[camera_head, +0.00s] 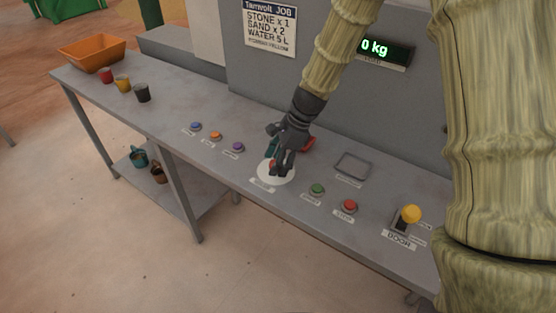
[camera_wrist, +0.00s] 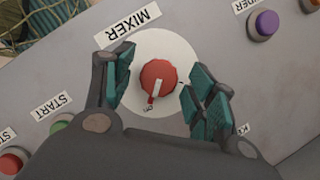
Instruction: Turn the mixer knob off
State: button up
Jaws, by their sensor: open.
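My gripper (camera_wrist: 158,88) is open, with one teal-padded finger on each side of the knob and visible gaps between. In the head view my gripper (camera_head: 281,168) is over the dial plate (camera_head: 276,178) and hides most of the knob.
Blue, orange and purple (camera_head: 238,147) buttons sit to the left. Cups and an orange bin (camera_head: 92,54) stand at the far left. An empty metal frame (camera_head: 353,166) lies behind the buttons.

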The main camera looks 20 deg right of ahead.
jog(key=shift+w+f, duration=0.15)
jog(key=shift+s+d+r, duration=0.1)
jog(key=shift+s+r, duration=0.15)
jog(key=c, duration=1)
jog(key=shift+n+p, duration=0.3)
jog(key=shift+p, duration=0.2)
jog(key=n+g+p, duration=0.1)
jog(key=n+p, duration=0.1)
jog(key=p, duration=0.1)
jog(key=shift+r+n, duration=0.1)
jog(key=shift+n, duration=0.3)
jog(key=n+g+p, duration=0.1)
jog(key=n, duration=0.1)
jog(key=n+g+p, duration=0.1)
jog(key=n, duration=0.1)
jog(key=shift+w+n+h+p, duration=0.15)
jog(key=shift+n+h+p, duration=0.15)
jog(key=n, duration=0.2)
jog(key=n+g+h+p, duration=0.1)
jog(key=n, duration=0.1)
jog(key=shift+a+f, duration=0.2)
jog(key=n+h, duration=0.1)
jog(key=n, duration=0.2)
jog(key=n+g+h+p, duration=0.1)
jog(key=n, duration=0.1)
jog(key=shift+w+a+n, duration=0.1)
jog(key=shift+n, duration=0.3)
